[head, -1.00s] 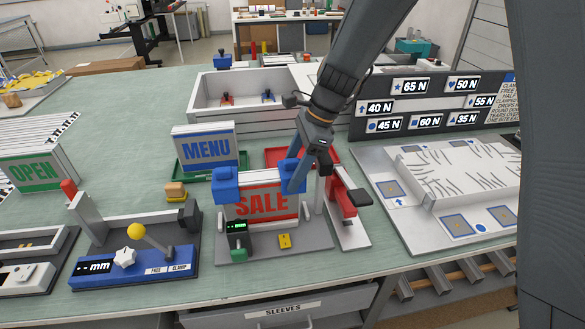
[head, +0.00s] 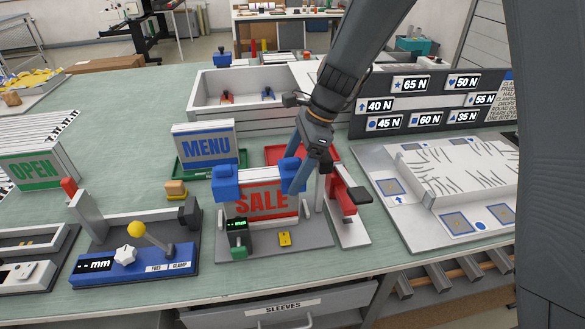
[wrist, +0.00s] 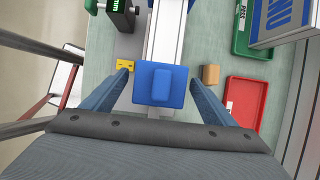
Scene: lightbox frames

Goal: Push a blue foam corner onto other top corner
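A red-lettered SALE sign (head: 262,204) stands upright in a stand on the bench. One blue foam corner (head: 226,184) sits on its top left corner. A second blue foam corner (head: 288,174) sits at the top right corner, partly hidden by a finger; it also shows in the wrist view (wrist: 160,84), on the end of the white frame. My gripper (head: 307,182) is open around this second corner. In the wrist view the two fingers of my gripper (wrist: 160,76) stand apart on either side of it, with visible gaps. How firmly the corner is seated I cannot tell.
A green gauge (head: 238,238) and a yellow block (head: 285,239) are on the stand's base. A red clamp (head: 343,200) stands close right. Behind are the MENU sign (head: 206,149), a red tray (wrist: 246,102) and a white bin (head: 243,112). Green bench surface is free at back left.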

